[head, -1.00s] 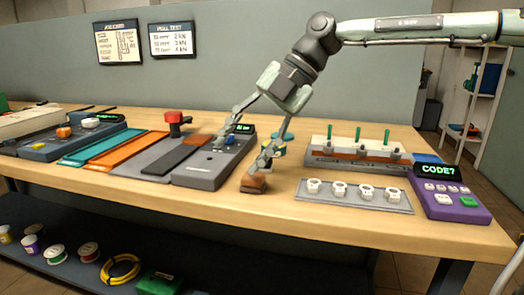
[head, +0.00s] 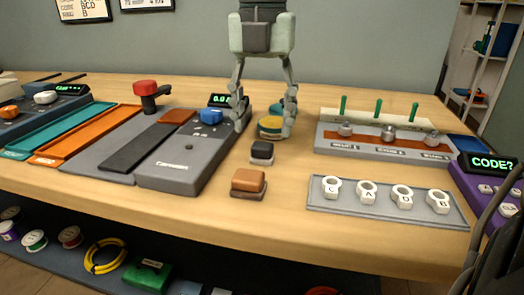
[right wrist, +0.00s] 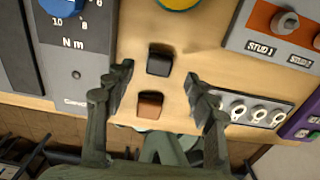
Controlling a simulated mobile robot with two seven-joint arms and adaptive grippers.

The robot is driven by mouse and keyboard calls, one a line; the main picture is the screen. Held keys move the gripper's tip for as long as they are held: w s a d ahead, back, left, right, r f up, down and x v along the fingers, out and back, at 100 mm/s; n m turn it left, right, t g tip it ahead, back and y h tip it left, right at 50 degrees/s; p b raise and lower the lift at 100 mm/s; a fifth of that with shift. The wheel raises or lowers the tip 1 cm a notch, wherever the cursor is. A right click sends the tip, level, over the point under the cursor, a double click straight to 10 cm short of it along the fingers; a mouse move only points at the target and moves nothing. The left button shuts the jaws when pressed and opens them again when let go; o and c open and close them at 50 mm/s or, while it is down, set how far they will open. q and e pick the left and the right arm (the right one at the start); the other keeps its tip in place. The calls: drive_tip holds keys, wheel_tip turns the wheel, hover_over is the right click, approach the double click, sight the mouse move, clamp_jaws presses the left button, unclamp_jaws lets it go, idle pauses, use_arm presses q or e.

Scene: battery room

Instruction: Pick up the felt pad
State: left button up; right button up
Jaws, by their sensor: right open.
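Two small blocks stand on the bench, and I cannot tell for certain which is the felt pad. One is a brown-topped block with a dark base (head: 249,182), near the front edge. The other is a black-topped block with a pale base (head: 262,152), just behind it. My right gripper (head: 263,127) is open and empty, pointing down, with its fingers spread just behind the black block. In the right wrist view the black block (right wrist: 159,61) and the brown block (right wrist: 150,104) both show between the open fingers. My left gripper is not in view.
A grey tester with a blue knob (head: 211,116) stands left of the blocks. A tray of lettered rings (head: 390,216) and a stud block (head: 330,141) stand right. A yellow round item (head: 270,126) lies behind the black block. Bare wood surrounds the blocks.

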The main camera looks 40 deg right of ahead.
sight(262, 144)
wheel_tip(262, 144, down, 4)
drive_tip(key=shift+a+f, duration=0.1)
drive_tip(key=shift+a, duration=0.05)
drive_tip(key=c, duration=1)
